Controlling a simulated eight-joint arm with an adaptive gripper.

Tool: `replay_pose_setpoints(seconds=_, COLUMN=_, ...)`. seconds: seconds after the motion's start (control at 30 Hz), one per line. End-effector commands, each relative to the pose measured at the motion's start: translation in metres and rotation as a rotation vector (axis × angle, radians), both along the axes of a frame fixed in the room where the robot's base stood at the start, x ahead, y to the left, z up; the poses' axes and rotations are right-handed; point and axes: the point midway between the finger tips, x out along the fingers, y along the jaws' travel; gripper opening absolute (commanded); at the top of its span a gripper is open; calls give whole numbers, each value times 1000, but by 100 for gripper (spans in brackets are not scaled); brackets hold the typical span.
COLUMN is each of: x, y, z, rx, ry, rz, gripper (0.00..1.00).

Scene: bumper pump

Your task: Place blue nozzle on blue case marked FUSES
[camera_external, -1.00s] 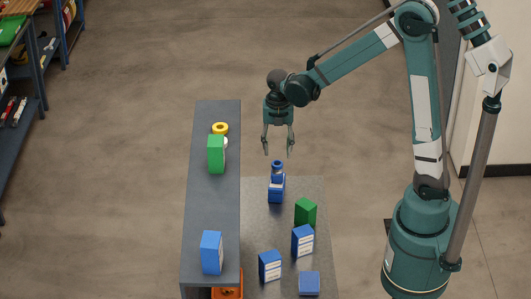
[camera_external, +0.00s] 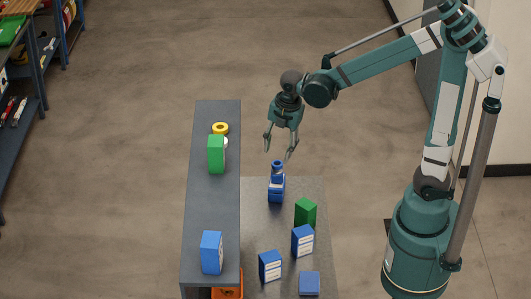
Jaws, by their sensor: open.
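The blue nozzle (camera_external: 277,167) stands upright on top of a blue case (camera_external: 276,189) on the lower grey surface. Writing on that case is too small to read. My gripper (camera_external: 277,155) is open and empty, tilted, with its fingertips just above the nozzle in the picture; I cannot tell the exact gap. Other blue cases stand nearby: one at the right (camera_external: 302,241), one at the front (camera_external: 270,266), and a flat-looking one (camera_external: 309,284) at the front right. Their labels are not readable.
A raised dark grey shelf (camera_external: 212,200) runs along the left, bearing a yellow ring (camera_external: 220,128), a green box (camera_external: 216,154) and a blue box (camera_external: 211,253). A green case (camera_external: 306,212) stands on the lower surface (camera_external: 255,225). An orange bin (camera_external: 229,292) sits below the shelf's front.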

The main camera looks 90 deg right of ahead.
Motion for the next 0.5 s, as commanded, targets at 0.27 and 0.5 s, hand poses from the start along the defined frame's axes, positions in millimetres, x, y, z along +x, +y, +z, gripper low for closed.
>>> replay_pose_setpoints(seconds=0.27, x=-10, y=51, z=29, rx=20, ry=-93, rz=-189, gripper=42)
replay_pose_setpoints(seconds=0.5, x=-23, y=91, z=49, rx=59, ry=-175, rz=-353, gripper=42)
